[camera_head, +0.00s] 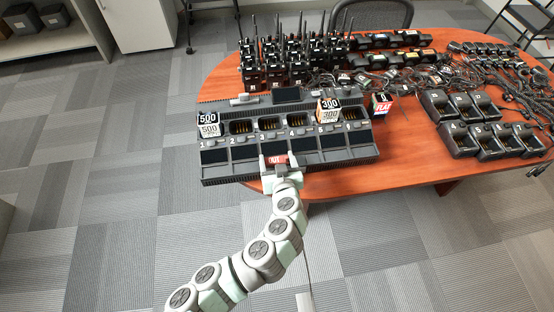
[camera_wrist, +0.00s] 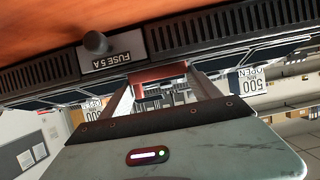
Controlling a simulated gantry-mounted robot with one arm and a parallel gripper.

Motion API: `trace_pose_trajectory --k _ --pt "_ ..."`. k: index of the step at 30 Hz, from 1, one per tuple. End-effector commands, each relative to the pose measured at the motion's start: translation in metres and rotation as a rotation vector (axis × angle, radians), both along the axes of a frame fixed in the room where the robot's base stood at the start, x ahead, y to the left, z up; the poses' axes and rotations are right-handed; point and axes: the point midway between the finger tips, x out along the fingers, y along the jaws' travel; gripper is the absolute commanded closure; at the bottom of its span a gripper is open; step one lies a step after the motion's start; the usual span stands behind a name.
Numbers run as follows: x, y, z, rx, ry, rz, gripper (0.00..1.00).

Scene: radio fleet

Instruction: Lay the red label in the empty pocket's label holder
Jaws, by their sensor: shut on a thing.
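My gripper (camera_head: 275,163) is shut on the red label (camera_head: 276,159), which has white lettering, at the front edge of the black charger dock (camera_head: 230,172). In the wrist view the label (camera_wrist: 158,73) is between the fingertips of my gripper (camera_wrist: 160,82), near the dock's front face. Dark flat label panels, such as one (camera_head: 245,152), lie in a row before the numbered pockets. Several pockets, such as pocket 2 (camera_head: 241,127), look empty with gold contacts. A 500 battery (camera_head: 209,125) fills pocket 1 and a 300 battery (camera_head: 329,110) stands at pocket 5. I cannot tell whether the label touches the dock.
A FLAT-marked box (camera_head: 381,105) stands right of the dock. Radios (camera_head: 290,55) crowd behind it, with cables (camera_head: 400,78) and small chargers (camera_head: 460,140) to the right. The table's bare front strip (camera_head: 405,160) is clear.

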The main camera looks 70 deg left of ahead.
Motion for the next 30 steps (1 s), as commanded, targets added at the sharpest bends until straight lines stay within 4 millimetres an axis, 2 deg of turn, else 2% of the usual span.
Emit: trace_pose_trajectory --k 6,7,14,26,30 --pt "0.0001 0.0 -0.006 0.0 -0.001 0.0 0.67" --pt "0.0001 -0.0001 -0.0048 0.0 0.0 0.0 0.27" --pt "0.0001 -0.0005 -0.0053 -0.003 0.0 -0.001 0.08" --pt "0.0009 -0.0017 -0.0073 -0.008 0.0 -0.004 0.06" --pt "0.001 -0.0018 0.0004 -0.008 0.001 -0.004 0.06"
